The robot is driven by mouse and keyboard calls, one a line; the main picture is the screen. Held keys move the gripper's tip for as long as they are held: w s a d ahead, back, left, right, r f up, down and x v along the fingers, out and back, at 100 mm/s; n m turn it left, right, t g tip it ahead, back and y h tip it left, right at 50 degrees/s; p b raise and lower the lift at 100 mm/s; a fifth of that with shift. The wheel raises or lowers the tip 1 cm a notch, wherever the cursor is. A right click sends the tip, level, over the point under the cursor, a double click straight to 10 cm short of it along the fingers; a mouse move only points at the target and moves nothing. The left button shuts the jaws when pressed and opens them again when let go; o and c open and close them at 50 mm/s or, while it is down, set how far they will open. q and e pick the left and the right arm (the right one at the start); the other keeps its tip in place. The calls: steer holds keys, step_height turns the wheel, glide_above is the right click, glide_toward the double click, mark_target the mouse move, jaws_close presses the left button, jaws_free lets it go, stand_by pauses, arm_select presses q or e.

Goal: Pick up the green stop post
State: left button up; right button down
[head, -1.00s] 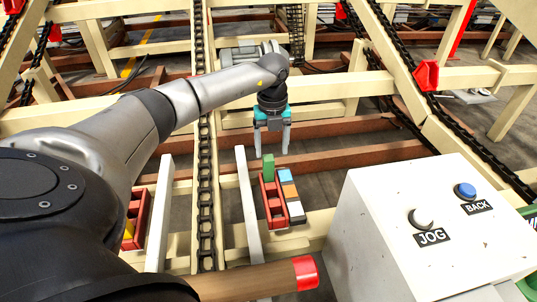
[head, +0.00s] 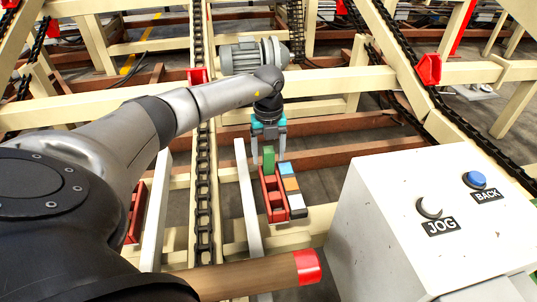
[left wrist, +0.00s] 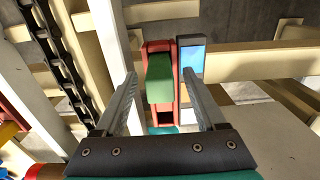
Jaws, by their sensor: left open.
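The green stop post (head: 269,158) stands upright at the far end of a red holder (head: 272,197). It also shows in the left wrist view (left wrist: 159,78), between the two fingers. My left gripper (head: 269,156) is open, with its fingers on either side of the post's upper part. In the left wrist view my left gripper (left wrist: 158,88) shows a gap between each finger and the post. The fingers do not visibly touch it. My right gripper is not in view.
A white control box (head: 430,225) with JOG and BACK controls stands at the right. Chains (head: 204,180) and cream beams surround the area.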

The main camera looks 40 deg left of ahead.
arm_select(q)
jaws_close()
stand_by(0.6)
